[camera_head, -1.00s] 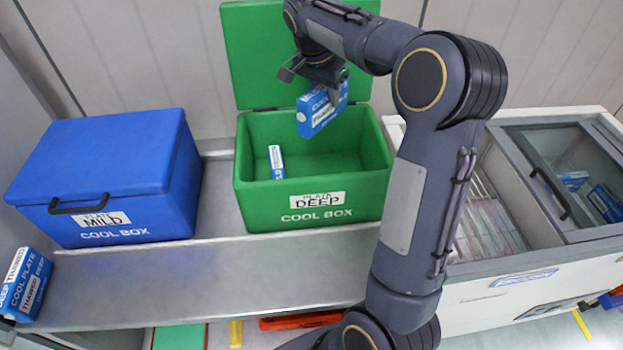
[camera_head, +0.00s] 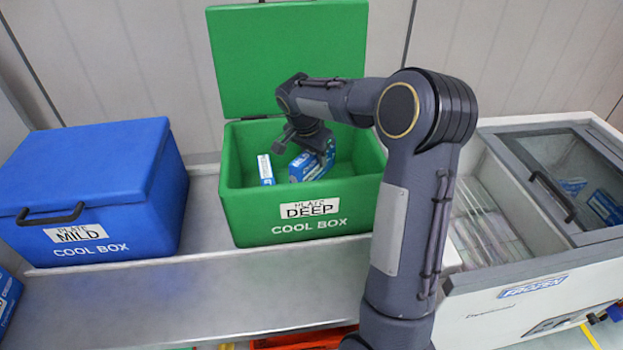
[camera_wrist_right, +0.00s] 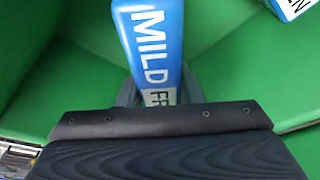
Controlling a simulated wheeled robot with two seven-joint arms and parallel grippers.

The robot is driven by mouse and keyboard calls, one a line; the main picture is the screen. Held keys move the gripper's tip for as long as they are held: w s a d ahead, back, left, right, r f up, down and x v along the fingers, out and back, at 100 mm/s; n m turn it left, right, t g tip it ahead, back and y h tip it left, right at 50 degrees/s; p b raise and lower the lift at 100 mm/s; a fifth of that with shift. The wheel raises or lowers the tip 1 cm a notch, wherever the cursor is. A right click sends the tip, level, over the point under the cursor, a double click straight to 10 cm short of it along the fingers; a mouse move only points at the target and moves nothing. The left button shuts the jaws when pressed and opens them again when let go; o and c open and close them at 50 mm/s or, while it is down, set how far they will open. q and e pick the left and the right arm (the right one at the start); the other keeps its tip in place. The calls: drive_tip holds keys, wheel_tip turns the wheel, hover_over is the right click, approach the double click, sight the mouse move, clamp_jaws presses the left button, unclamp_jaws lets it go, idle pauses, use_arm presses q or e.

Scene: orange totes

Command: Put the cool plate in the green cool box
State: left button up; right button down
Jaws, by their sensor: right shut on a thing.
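The green cool box (camera_head: 240,212) stands open on the metal shelf, its lid (camera_head: 285,60) raised at the back and a DEEP label on its front. My right gripper (camera_head: 312,155) reaches down into the box, shut on a blue-and-white cool plate (camera_head: 306,167). In the right wrist view the held plate (camera_wrist_right: 150,45) reads MILD, with green walls around it. A second cool plate (camera_head: 265,169) stands inside the box to the left of the held one; its corner shows in the right wrist view (camera_wrist_right: 292,6). The left gripper is not in view.
A closed blue cool box (camera_head: 60,190) labelled MILD stands to the left. A white freezer (camera_head: 480,310) with a partly open glass top is to the right. More plates (camera_head: 5,290) sit at the left edge. The front shelf is clear.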

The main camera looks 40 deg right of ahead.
sight(314, 172)
wheel_tip(314, 172, down, 6)
drive_tip(key=shift+r, duration=0.15)
idle(0.3)
drive_tip(key=c, duration=1)
unclamp_jaws()
